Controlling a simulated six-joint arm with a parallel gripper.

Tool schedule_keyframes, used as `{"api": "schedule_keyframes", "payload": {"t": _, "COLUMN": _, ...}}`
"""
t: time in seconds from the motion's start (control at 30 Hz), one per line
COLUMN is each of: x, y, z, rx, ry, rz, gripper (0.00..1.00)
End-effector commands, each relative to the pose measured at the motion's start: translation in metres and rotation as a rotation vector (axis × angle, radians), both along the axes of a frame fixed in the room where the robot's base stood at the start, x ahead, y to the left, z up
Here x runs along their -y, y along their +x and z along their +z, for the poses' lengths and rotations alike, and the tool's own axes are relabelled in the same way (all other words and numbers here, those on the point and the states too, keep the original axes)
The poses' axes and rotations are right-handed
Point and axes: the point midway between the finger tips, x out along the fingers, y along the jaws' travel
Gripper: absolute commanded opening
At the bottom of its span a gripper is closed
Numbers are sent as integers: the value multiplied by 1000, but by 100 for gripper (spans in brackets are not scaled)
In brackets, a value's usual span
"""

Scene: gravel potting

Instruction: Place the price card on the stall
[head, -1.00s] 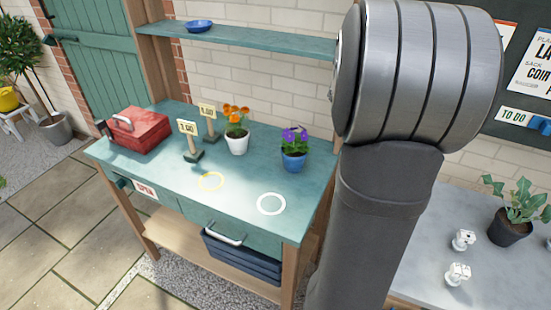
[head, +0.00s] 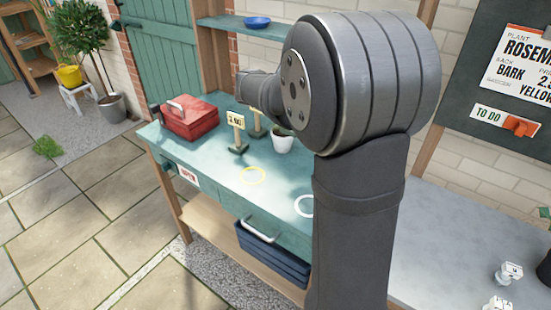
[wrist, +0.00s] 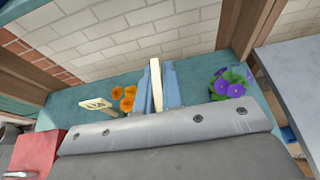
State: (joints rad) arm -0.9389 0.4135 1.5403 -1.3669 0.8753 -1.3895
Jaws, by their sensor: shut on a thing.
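My gripper (wrist: 156,92), with blue fingers, shows in the wrist view. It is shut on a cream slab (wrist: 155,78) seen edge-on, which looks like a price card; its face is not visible. It is between the orange flowers (wrist: 126,98) and the purple flowers (wrist: 229,82). In the head view my arm hides the gripper. The stall is a green table (head: 215,162). A price card on a stand (head: 236,120) is upright on it, with a second stand (head: 257,124) partly hidden behind. One card also shows in the wrist view (wrist: 95,104).
A red toolbox (head: 190,120) is at the table's left end. A yellow ring (head: 252,184) and a white ring (head: 300,206) mark the tabletop, which is clear at the front. A white pot (head: 282,145) is beside my arm. A shelf (head: 240,29) holds a blue bowl (head: 257,22).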

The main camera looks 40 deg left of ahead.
Motion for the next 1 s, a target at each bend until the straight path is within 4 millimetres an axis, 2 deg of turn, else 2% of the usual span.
{"api": "schedule_keyframes", "payload": {"t": 0.07, "x": -11, "y": -7, "z": -2, "rx": 0, "ry": -1, "rz": 21, "gripper": 0}}
{"api": "schedule_keyframes", "payload": {"t": 0.1, "x": -8, "y": -6, "z": -12, "rx": -1, "ry": -4, "rz": 16, "gripper": 0}}
{"api": "schedule_keyframes", "payload": {"t": 0.3, "x": -7, "y": -5, "z": -41, "rx": 0, "ry": -3, "rz": 13, "gripper": 0}}
{"api": "schedule_keyframes", "payload": {"t": 0.47, "x": -16, "y": -8, "z": -55, "rx": -1, "ry": -2, "rz": 15, "gripper": 0}}
{"api": "schedule_keyframes", "payload": {"t": 0.8, "x": -86, "y": -29, "z": -100, "rx": 0, "ry": -2, "rz": 16, "gripper": 0}}
{"api": "schedule_keyframes", "payload": {"t": 1.0, "x": -114, "y": -38, "z": -117, "rx": 1, "ry": 0, "rz": 14, "gripper": 0}}
